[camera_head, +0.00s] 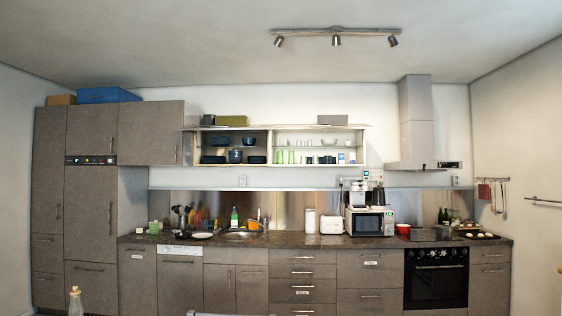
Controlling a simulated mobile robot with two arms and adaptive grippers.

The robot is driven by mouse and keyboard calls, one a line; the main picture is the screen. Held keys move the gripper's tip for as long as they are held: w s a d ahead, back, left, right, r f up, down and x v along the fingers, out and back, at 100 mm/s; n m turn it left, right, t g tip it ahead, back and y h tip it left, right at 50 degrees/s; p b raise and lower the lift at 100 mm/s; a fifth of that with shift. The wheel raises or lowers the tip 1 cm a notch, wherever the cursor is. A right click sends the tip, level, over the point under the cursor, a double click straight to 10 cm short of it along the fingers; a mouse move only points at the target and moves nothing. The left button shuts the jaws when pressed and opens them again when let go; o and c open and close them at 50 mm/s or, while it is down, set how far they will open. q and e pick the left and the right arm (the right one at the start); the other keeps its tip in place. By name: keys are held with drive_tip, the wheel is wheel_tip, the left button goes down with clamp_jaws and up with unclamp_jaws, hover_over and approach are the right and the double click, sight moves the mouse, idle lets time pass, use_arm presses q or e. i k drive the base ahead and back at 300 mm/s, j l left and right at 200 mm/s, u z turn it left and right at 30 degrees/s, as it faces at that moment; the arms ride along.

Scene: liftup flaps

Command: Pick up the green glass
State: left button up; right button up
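Small green glasses (285,157) stand at the left end of the right compartment of the open wall cabinet (270,143). They are small in this view, so I cannot tell exactly how many there are. Neither of my grippers shows in the head view.
Flaps above both cabinet compartments are lifted. Dark bowls (235,156) fill the left compartment. Below, the counter (275,242) holds a sink, a white toaster (331,224) and a microwave (370,221). A range hood (416,125) is at right.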

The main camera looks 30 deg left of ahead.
sight(280, 156)
drive_tip(key=i+l+z, duration=0.1)
drive_tip(key=l, duration=0.45)
drive_tip(key=i+l+z, duration=0.85)
drive_tip(key=l, duration=0.15)
drive_tip(key=i+l+z, duration=0.45)
drive_tip(key=i+u, duration=0.35)
drive_tip(key=i+l+u, duration=0.1)
drive_tip(key=i+u, duration=0.25)
drive_tip(key=i, duration=0.15)
drive_tip(key=i+j+u, duration=0.25)
drive_tip(key=u, duration=0.15)
drive_tip(key=i+u, duration=0.35)
drive_tip(key=i, duration=0.15)
drive_tip(key=i+u, duration=0.75)
drive_tip(key=i+l+u, duration=0.1)
drive_tip(key=i, duration=1.75)
drive_tip(key=i+u, duration=0.3)
drive_tip(key=i, duration=0.2)
drive_tip(key=i+u, duration=0.3)
drive_tip(key=i, duration=0.25)
drive_tip(key=i+l+u, duration=0.15)
drive_tip(key=i+u, duration=0.15)
drive_tip(key=i, duration=0.2)
